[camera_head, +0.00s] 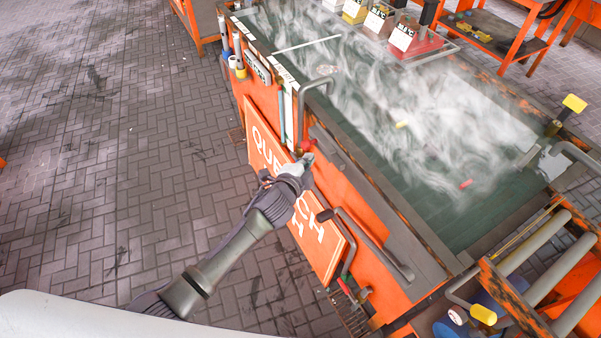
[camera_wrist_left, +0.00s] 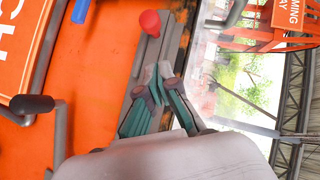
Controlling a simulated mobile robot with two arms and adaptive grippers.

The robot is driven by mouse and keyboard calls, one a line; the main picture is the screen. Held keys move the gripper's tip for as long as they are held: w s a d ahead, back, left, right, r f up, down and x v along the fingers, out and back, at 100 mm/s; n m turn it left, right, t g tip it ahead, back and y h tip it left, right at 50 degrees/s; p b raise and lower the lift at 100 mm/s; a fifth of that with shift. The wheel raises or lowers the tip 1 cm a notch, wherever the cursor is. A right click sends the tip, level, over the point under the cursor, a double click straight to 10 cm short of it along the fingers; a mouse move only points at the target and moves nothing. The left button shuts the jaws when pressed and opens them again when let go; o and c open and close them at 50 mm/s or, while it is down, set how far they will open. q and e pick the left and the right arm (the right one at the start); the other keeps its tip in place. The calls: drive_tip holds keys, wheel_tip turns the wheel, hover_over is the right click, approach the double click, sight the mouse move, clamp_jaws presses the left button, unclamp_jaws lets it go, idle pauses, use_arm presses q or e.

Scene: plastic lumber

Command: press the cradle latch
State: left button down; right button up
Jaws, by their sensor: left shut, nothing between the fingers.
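My left gripper (camera_head: 306,161) reaches from the lower left to the orange front of the quench tank. Its fingers are shut with nothing between them. In the wrist view the fingertips (camera_wrist_left: 155,82) are in front of a grey metal strip, just below a red knob (camera_wrist_left: 150,22). The red knob (camera_head: 307,145) also shows in the head view, just beyond the fingertips. I cannot tell whether the fingers touch the strip, nor which part is the cradle latch. My right gripper is in neither view.
The orange QUENCH sign panel (camera_head: 268,151) is beside my left arm. A black-ended lever (camera_head: 325,215) projects from the tank front, also in the wrist view (camera_wrist_left: 32,103). Steam covers the tank's water (camera_head: 400,190). Rollers (camera_head: 563,270) are at lower right. Brick floor (camera_head: 110,150) is open at left.

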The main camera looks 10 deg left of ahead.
use_arm(q)
drive_tip(key=v, duration=0.6)
drive_tip(key=shift+s, duration=0.35)
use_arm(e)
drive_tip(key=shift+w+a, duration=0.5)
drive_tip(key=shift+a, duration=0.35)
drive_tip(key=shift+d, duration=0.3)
